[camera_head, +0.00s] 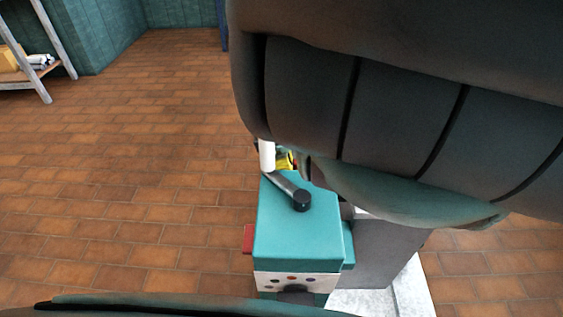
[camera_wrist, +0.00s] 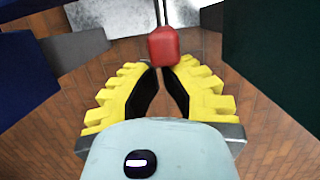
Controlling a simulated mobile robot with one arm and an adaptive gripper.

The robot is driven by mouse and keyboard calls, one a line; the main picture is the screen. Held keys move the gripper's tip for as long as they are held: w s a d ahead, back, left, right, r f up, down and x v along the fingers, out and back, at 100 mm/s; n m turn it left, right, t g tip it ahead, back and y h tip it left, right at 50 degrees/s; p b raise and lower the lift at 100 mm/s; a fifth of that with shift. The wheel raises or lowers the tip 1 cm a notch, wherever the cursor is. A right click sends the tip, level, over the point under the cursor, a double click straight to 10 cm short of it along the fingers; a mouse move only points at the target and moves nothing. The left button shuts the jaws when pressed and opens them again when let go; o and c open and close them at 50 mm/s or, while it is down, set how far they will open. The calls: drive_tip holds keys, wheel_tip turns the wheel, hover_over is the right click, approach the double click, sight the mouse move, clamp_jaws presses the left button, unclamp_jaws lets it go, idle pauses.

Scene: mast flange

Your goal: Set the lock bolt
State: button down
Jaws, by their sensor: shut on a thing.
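In the wrist view my gripper (camera_wrist: 160,70) has yellow ridged fingers that meet at the tips. They are shut on a red knob (camera_wrist: 164,46), with a thin dark rod running away from it. This looks like the lock bolt, but no hole or seat for it is clear. In the head view, a little yellow of my gripper (camera_head: 285,160) shows behind the teal box (camera_head: 300,238); my arm hides the rest. A grey lever (camera_head: 284,184) with a black knob lies across the box top. A white cylinder (camera_head: 266,155) stands at its far end.
A red block (camera_head: 248,238) sticks out of the teal box's left side. A grey block (camera_head: 380,250) and a pale slab (camera_head: 385,298) stand at its right. A rack (camera_head: 38,68) is at the far left. The tiled floor on the left is clear.

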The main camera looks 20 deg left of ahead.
drive_tip(key=d, duration=0.2)
drive_tip(key=w+d, duration=0.1)
drive_tip(key=d, duration=0.1)
drive_tip(key=shift+w+d+p, duration=0.15)
drive_tip(key=shift+d+p, duration=0.15)
drive_tip(key=shift+p, duration=0.05)
drive_tip(key=a, duration=0.1)
drive_tip(key=s+a, duration=0.1)
drive_tip(key=a, duration=0.1)
drive_tip(key=a+p+v, duration=0.1)
drive_tip(key=p+v, duration=0.2)
drive_tip(key=v, duration=0.7)
drive_tip(key=shift+p, duration=0.35)
